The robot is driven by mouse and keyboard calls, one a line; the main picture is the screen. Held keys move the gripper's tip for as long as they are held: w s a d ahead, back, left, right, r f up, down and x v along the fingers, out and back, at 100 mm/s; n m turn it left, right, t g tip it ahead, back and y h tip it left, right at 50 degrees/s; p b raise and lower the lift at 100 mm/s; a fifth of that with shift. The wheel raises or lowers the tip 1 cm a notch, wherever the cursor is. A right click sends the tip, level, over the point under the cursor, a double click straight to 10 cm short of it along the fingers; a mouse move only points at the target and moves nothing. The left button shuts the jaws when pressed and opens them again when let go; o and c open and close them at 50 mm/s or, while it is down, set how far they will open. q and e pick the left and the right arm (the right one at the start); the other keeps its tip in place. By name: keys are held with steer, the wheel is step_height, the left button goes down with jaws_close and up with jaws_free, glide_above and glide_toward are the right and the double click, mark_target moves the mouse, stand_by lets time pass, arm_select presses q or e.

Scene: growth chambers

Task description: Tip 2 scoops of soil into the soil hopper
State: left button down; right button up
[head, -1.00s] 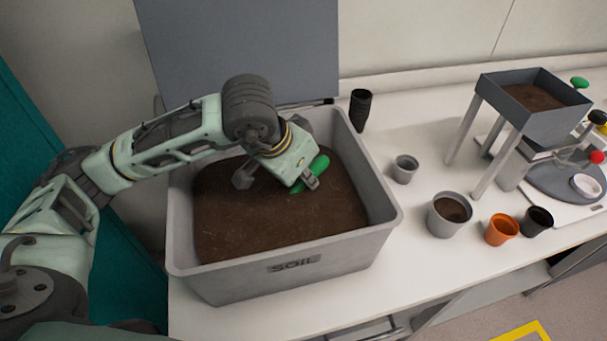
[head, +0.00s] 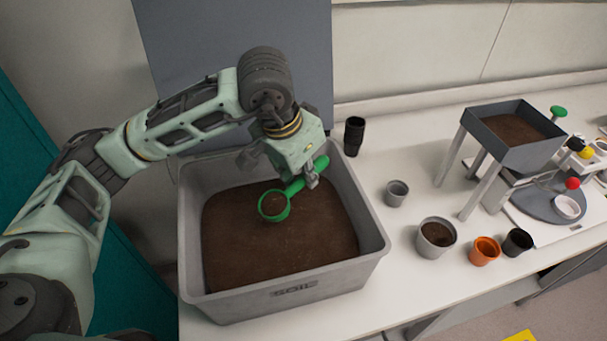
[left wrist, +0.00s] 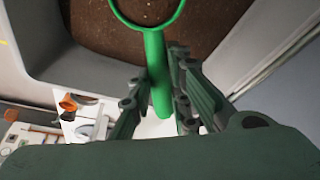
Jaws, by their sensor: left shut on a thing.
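My left gripper (head: 303,180) is shut on the green handle of the scoop (head: 274,206). The scoop's round cup is above the soil (head: 290,245) in the grey soil bin (head: 340,272), and brown shows inside its rim. I cannot tell how full it is. In the left wrist view the scoop's handle (left wrist: 155,60) runs between the fingers (left wrist: 158,85), with the cup partly cut off at the top edge. The soil hopper (head: 514,152), a grey tray on legs with soil inside, stands at the right. My right gripper is not in view.
Beside the bin on the white bench stand black pots (head: 354,136), a small grey pot (head: 396,193), a larger grey pot with soil (head: 436,238), an orange pot (head: 485,250) and a black pot (head: 517,242). The bin's raised lid (head: 235,60) is behind my arm.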

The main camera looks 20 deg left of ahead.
arm_select(q)
steer(key=shift+g, duration=0.4)
steer(key=shift+w+r+p, duration=0.15)
steer(key=shift+r+p, duration=1.65)
steer(key=shift+r, duration=1.05)
